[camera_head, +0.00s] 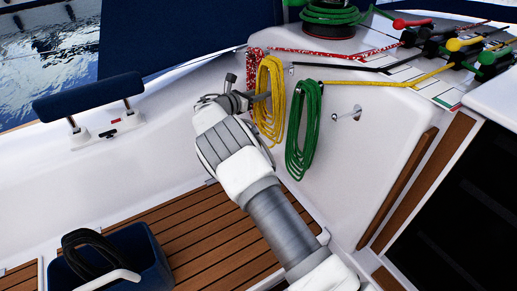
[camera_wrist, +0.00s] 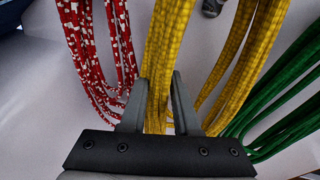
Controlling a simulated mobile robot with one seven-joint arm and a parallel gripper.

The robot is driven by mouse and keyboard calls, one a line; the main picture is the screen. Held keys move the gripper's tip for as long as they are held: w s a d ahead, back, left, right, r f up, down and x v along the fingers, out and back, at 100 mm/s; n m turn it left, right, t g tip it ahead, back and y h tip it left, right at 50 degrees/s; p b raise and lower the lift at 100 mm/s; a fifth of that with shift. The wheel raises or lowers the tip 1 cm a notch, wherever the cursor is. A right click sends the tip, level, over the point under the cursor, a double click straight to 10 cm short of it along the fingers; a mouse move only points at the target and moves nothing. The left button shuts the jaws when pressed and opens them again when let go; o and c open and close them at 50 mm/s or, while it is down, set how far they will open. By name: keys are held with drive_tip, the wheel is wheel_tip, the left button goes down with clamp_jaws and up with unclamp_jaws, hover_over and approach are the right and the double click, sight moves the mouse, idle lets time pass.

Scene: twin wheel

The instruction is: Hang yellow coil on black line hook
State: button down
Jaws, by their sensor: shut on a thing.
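The yellow coil (camera_head: 271,90) hangs in long loops against the white cockpit wall, between a red-and-white coil (camera_head: 253,68) and a green coil (camera_head: 304,130). My gripper (camera_head: 260,98) is shut on the yellow coil. In the wrist view, one strand bundle of the yellow coil (camera_wrist: 167,50) lies between the fingers (camera_wrist: 159,95), and its other bundle is to the right. A silver hook (camera_head: 348,115) to the right of the green coil is bare. I cannot tell which hook belongs to the black line (camera_head: 345,67), or whether the yellow coil rests on a hook.
The green coil (camera_wrist: 285,105) hangs close on the right and the red-and-white coil (camera_wrist: 97,50) close on the left in the wrist view. A blue bin (camera_head: 150,258) with a black coil (camera_head: 90,243) stands on the teak floor (camera_head: 215,235). Coloured clutch levers (camera_head: 450,43) are above right.

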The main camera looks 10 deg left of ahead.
drive_tip(key=shift+w+d+r, duration=0.15)
drive_tip(key=shift+w+d, duration=0.65)
drive_tip(key=shift+d, duration=0.2)
idle(0.3)
drive_tip(key=shift+w+d+f+b, duration=0.3)
drive_tip(key=shift+d+f+b, duration=0.1)
drive_tip(key=shift+f+b, duration=0.1)
idle(0.9)
drive_tip(key=shift+w+d+f+b, duration=0.1)
drive_tip(key=shift+f+b, duration=0.25)
drive_tip(key=shift+f, duration=0.15)
idle(0.9)
drive_tip(key=c, duration=0.8)
unclamp_jaws()
drive_tip(key=shift+o, duration=1.2)
drive_tip(key=p+v, duration=0.2)
drive_tip(key=v, duration=1.5)
drive_tip(key=shift+s+p, duration=0.25)
drive_tip(key=shift+p, duration=0.15)
drive_tip(key=shift+f, duration=0.1)
